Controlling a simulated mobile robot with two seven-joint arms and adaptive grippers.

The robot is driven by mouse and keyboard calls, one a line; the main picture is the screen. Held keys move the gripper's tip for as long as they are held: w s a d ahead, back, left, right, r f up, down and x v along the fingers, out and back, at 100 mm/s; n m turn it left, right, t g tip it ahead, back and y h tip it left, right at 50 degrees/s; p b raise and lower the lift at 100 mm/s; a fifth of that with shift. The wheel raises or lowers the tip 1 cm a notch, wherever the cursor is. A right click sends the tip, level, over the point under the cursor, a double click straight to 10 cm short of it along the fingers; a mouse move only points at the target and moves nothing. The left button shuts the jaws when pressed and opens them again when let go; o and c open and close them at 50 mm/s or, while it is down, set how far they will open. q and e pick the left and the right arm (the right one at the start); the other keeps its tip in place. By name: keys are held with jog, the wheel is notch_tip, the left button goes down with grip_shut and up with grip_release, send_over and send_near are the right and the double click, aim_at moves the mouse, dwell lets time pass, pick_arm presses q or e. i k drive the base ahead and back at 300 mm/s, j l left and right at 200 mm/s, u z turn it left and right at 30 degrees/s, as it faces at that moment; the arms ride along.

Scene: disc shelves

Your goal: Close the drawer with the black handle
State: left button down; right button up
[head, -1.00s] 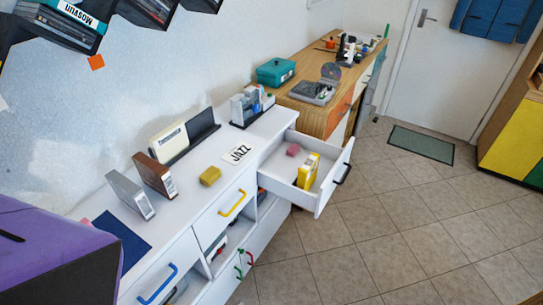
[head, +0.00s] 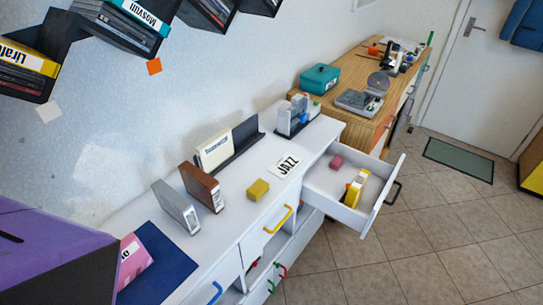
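The drawer with the black handle (head: 365,222) is pulled open at the far right end of the white cabinet (head: 232,218). Its black handle (head: 395,193) is on the front panel, facing the floor on the right. Inside the drawer lie a small pink block (head: 337,162) and a yellow item (head: 356,188). Neither of my grippers shows in the head view.
Drawers with a yellow handle (head: 278,220) and a blue handle (head: 216,293) sit nearer along the cabinet. A purple and black box (head: 60,245) fills the lower left. Tiled floor (head: 440,240) right of the open drawer is clear.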

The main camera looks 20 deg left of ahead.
aim_at(322, 187)
jog(key=l, duration=0.7)
jog(key=i+l, duration=0.2)
jog(key=i, duration=0.15)
jog(key=i+l+u, duration=0.1)
jog(key=i, duration=0.25)
